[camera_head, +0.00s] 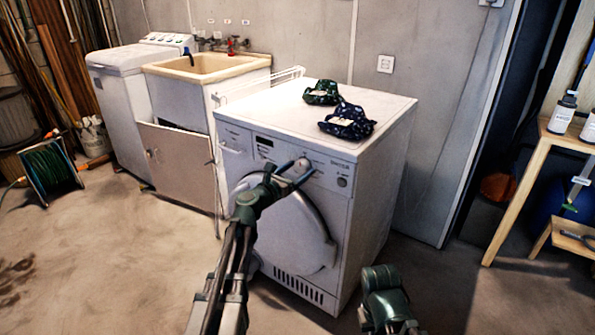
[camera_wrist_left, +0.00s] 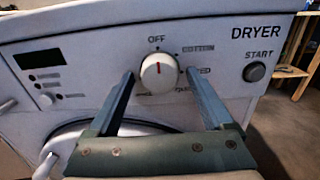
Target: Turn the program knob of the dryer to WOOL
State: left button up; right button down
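The white dryer (camera_head: 290,205) stands in front of me. Its round white program knob (camera_wrist_left: 159,73) has a red mark pointing up toward OFF. COTTON reads at the knob's upper right; the labels lower down are partly hidden by a finger and too small to read surely, and I cannot make out WOOL. My left gripper (camera_wrist_left: 160,76) is open, with one finger on each side of the knob and gaps between. In the head view, the left gripper (camera_head: 294,170) is at the control panel. My right gripper (camera_head: 385,300) is low at the bottom; its fingers cannot be made out.
The START button (camera_wrist_left: 255,72) is right of the knob. A round door (camera_head: 290,235) is below the panel. Two dark patterned cloth items (camera_head: 347,121) (camera_head: 322,92) lie on top. A sink (camera_head: 207,66) stands left and a wooden table (camera_head: 550,145) right.

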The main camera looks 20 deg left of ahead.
pick_arm(q)
jog(key=c, duration=1.2)
